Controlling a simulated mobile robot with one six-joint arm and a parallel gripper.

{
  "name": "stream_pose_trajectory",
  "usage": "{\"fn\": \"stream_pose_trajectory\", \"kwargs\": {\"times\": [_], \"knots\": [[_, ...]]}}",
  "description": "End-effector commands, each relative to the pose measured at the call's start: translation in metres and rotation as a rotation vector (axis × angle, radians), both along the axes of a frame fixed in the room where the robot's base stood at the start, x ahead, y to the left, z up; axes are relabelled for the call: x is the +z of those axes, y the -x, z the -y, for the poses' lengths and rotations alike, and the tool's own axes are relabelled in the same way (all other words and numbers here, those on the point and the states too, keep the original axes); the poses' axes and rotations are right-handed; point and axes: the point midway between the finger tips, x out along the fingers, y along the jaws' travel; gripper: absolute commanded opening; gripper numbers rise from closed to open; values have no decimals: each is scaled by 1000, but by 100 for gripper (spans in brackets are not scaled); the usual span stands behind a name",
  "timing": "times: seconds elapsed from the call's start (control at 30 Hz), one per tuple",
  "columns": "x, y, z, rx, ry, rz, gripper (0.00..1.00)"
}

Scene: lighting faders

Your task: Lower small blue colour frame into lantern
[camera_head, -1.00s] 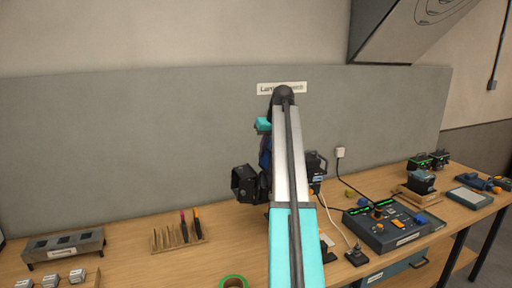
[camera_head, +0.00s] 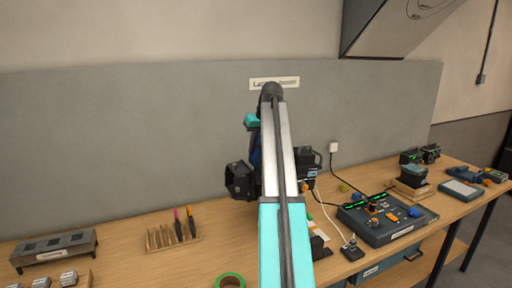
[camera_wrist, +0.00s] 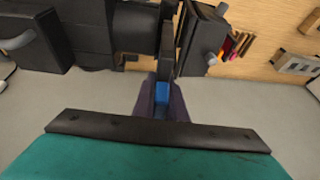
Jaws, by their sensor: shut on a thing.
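In the wrist view my gripper (camera_wrist: 161,104) is shut on the small blue colour frame (camera_wrist: 162,91). Only a little blue shows between the fingers. A dark upright strip lies just beyond the fingertips, between black lantern parts; I cannot tell whether the frame touches it. The black lantern (camera_wrist: 135,35) fills the upper left and middle of the wrist view. In the head view the lantern (camera_head: 240,181) stands at the bench's back, partly behind my arm, with black parts on both sides. My gripper is mostly hidden there.
A wooden rack (camera_head: 160,240) with orange and pink upright pieces stands left on the bench. A grey metal holder (camera_head: 54,247) is further left. A control desk (camera_head: 388,219) with cables is right. A green tape roll (camera_head: 230,281) lies in front.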

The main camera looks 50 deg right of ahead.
Motion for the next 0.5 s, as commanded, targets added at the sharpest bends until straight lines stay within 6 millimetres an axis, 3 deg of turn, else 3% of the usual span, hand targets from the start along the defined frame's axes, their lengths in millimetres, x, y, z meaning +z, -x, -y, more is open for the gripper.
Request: {"fn": "stream_pose_trajectory", "kwargs": {"times": [0.2,0.5], "knots": [[-17,0,-1,0,0,0,0],[-27,0,-2,-1,0,0,0]]}}
